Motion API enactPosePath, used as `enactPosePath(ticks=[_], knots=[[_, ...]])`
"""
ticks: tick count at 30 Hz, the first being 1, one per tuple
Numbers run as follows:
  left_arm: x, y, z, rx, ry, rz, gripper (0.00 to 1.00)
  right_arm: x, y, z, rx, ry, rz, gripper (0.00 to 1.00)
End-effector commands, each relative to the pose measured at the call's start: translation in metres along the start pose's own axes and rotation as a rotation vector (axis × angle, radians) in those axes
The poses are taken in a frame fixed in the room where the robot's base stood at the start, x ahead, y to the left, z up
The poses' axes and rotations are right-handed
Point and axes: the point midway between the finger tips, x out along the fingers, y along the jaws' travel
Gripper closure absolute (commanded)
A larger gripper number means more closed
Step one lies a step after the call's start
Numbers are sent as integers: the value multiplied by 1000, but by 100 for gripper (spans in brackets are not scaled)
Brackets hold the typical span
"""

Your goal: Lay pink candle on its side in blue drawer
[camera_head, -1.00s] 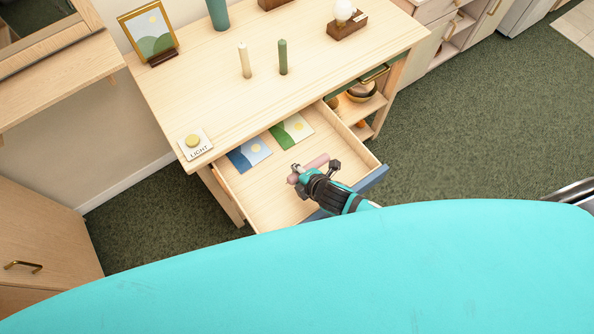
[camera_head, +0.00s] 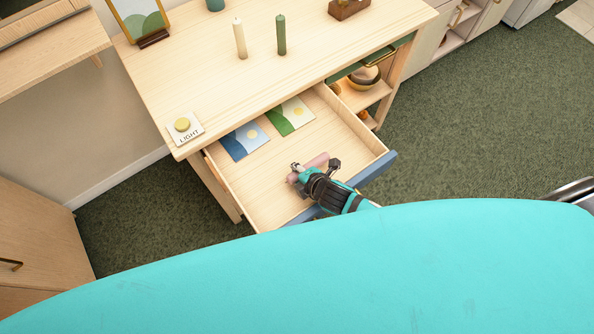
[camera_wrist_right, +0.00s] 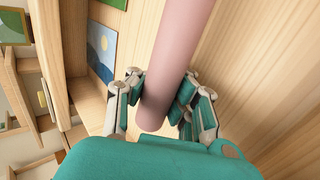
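The blue-fronted drawer (camera_head: 376,168) is pulled out of the wooden desk. The pink candle (camera_head: 318,160) is on its side, over or inside the drawer; I cannot tell whether it touches the drawer floor. My right gripper (camera_head: 314,168) is shut on the candle. In the right wrist view, the candle (camera_wrist_right: 176,50) passes between the two fingers (camera_wrist_right: 160,92), with a pad against each side. Its near end shows just below the pads, and its far end runs out of that view. My left gripper is not in view.
Two picture cards, one blue (camera_head: 243,141) and one green (camera_head: 290,115), lie at the back of the drawer. A white candle (camera_head: 240,40) and a green candle (camera_head: 281,36) stand on the desk (camera_head: 200,70). A light switch plate (camera_head: 184,129) sits at its left corner.

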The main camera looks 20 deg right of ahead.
Motion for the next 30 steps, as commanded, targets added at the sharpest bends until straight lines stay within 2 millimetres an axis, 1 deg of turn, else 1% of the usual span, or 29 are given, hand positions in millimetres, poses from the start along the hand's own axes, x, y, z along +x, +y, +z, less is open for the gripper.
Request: enactPosePath(ticks=[3,12,19,23,26,30], knots=[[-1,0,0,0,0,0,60,0,1,0,0,0,1,100],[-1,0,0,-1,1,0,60,0,1,0,0,0,0,62],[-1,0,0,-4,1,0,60,-1,0,0,0,0,-2,62],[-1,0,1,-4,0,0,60,-8,-1,0,0,0,-2,62],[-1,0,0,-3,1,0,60,-24,-1,0,-1,1,-1,62],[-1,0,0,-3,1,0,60,-54,-1,0,-1,2,0,62]])
